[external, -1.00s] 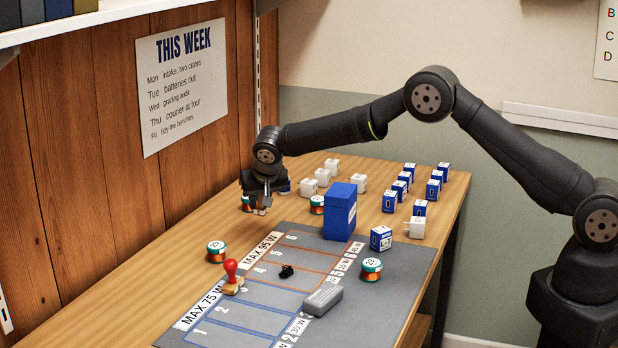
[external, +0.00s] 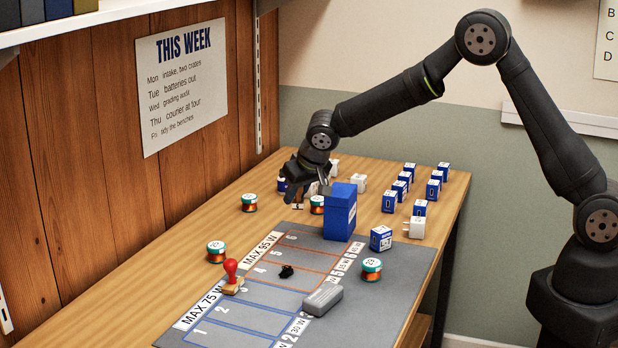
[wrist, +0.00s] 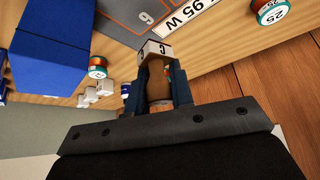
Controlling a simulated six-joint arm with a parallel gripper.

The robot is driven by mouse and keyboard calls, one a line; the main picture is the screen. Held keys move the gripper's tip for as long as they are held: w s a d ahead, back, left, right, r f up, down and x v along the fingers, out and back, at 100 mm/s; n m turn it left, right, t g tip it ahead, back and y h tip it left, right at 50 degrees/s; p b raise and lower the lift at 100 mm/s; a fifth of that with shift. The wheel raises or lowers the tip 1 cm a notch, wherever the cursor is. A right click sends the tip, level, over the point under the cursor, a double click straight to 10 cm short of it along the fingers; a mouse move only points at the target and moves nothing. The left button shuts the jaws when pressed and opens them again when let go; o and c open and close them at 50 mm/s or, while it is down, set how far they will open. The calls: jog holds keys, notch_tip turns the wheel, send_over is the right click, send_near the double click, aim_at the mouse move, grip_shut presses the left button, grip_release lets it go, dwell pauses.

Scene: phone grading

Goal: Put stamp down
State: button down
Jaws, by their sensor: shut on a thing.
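My gripper (external: 311,192) is above the far part of the bench, just left of the tall blue box (external: 340,212). In the wrist view my gripper (wrist: 158,84) is shut on a stamp (wrist: 157,88) with a brown body and a pale block end that carries a dark letter. The stamp is held off the bench; in the external view it is mostly hidden by the fingers. Another stamp, with a red knob and wooden base (external: 232,284), stands upright at the left edge of the grey mat (external: 400,262).
Orange-and-green spools stand around the mat, one on the left (external: 216,251) and one on the right (external: 371,269). A grey block (external: 323,299) and a small black item (external: 286,271) lie on the mat. Several blue-and-white boxes (external: 389,201) stand behind. Bare wood lies left of the mat.

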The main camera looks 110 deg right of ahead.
jog(key=shift+n+t, duration=0.3)
jog(key=shift+n, duration=0.3)
jog(key=a+f, duration=0.4)
jog(key=f, duration=0.1)
jog(key=shift+w+a+f, duration=0.2)
jog(key=shift+w+a, duration=0.05)
jog(key=shift+a, duration=0.1)
jog(key=shift+f, duration=2.4)
jog(key=c, duration=1.3)
grip_release()
jog(key=shift+f, duration=0.1)
jog(key=shift+o, duration=0.2)
jog(key=shift+r, duration=0.3)
jog(key=v, duration=1.1)
jog(key=shift+r, duration=0.35)
